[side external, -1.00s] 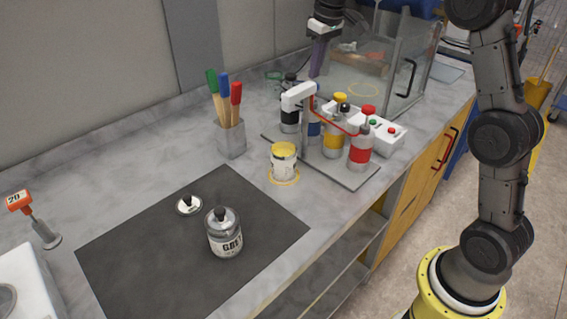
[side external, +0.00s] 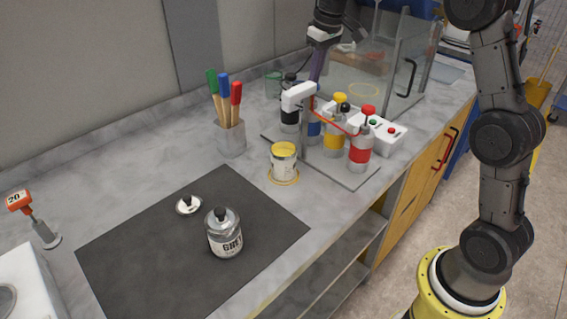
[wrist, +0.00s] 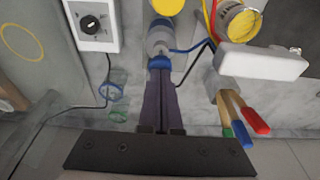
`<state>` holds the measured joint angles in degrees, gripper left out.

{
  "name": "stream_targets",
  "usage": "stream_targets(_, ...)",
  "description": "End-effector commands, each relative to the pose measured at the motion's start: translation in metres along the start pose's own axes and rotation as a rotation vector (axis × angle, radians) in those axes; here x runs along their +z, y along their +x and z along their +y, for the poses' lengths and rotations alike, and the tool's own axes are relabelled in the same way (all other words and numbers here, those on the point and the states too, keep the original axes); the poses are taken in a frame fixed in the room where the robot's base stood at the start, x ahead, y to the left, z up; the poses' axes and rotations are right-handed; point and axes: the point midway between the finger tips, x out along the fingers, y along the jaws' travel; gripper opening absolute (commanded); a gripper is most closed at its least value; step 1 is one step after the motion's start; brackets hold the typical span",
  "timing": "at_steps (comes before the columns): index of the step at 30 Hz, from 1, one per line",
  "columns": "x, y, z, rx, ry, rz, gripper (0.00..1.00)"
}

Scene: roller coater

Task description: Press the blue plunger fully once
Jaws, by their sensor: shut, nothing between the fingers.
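The blue plunger (wrist: 158,62) shows in the wrist view as a blue cap on a grey-necked bottle. In the side view its blue bottle (side external: 313,128) stands in the row, with its top mostly hidden behind the white dispenser head. My gripper (wrist: 160,72) is shut and empty, its purple fingers pointing at the blue cap. In the side view my gripper (side external: 315,83) is lowered over the blue bottle from behind. The fingertips overlap the cap's edge in the wrist view; I cannot tell whether they touch it or how far it is pressed.
Yellow (side external: 337,135) and red (side external: 360,150) bottles stand close beside the blue one. The white dispenser head (side external: 299,95) is just in front. A clear-walled booth (side external: 385,75) stands behind. Brushes (side external: 230,100) in a grey holder are to the left.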

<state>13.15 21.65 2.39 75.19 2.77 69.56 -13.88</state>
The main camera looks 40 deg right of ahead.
Motion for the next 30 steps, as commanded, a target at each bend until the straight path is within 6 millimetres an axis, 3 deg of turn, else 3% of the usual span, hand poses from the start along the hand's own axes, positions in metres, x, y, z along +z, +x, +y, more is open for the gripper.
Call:
stream_targets(20, 0.005, 0.023, 0.0, -0.001, 0.0, -0.006, 0.0)
stream_targets(30, 0.005, 0.021, 0.0, -0.001, 0.0, -0.006, 0.0)
